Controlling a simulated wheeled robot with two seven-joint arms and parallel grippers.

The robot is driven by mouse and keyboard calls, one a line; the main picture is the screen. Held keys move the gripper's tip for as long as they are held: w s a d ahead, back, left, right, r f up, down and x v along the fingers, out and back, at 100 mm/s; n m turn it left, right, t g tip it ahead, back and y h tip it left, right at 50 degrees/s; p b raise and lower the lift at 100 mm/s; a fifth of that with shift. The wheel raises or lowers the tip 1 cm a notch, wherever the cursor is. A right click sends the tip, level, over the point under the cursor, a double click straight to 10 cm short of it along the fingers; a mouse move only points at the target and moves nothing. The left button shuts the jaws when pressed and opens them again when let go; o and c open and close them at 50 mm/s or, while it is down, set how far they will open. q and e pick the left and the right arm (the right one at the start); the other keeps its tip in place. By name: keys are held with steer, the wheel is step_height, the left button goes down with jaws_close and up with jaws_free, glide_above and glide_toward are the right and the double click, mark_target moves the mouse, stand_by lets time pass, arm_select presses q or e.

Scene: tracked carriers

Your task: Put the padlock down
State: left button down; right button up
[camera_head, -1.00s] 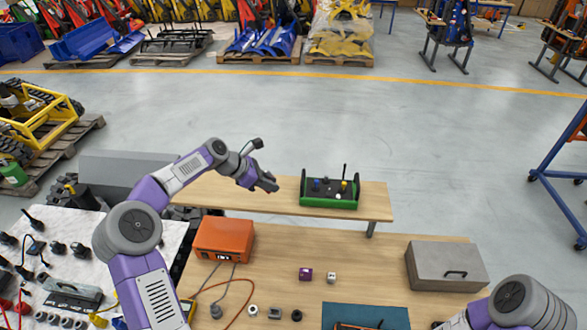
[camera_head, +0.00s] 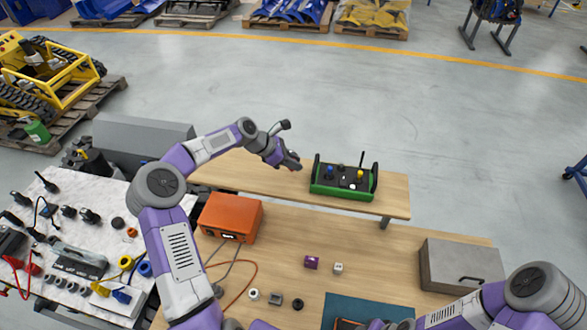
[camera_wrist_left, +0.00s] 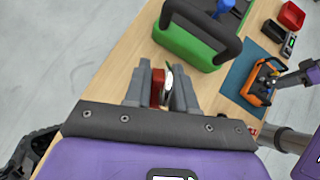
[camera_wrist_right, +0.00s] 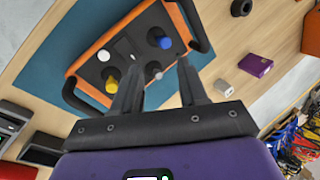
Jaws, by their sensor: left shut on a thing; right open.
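My left gripper (camera_head: 292,162) is shut on the padlock, which shows as a red body (camera_wrist_left: 157,88) with a pale metal part between the fingers in the left wrist view. The fingers hide much of it. The gripper is over the raised wooden shelf (camera_head: 270,186), left of the green control box (camera_head: 343,192); I cannot tell whether the padlock touches the shelf. My right gripper (camera_wrist_right: 158,82) is open and empty, over the near edge of an orange control box (camera_wrist_right: 92,72) on a blue mat (camera_wrist_right: 58,50).
An orange case (camera_head: 230,217) with cables stands left on the lower table, a grey metal box (camera_head: 460,265) right. A purple block (camera_head: 311,262) and small parts lie between. A white-topped side table (camera_head: 105,225) holds many tools. The shelf's left part looks clear.

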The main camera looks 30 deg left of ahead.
arm_select(q)
steer(key=shift+a+f+b, duration=0.1)
steer(key=shift+f+b, duration=0.6)
steer(key=shift+f, duration=0.55)
arm_select(e)
steer(key=shift+f, duration=1)
arm_select(q)
steer(key=shift+f, duration=0.15)
steer(key=c, duration=0.9)
jaws_free()
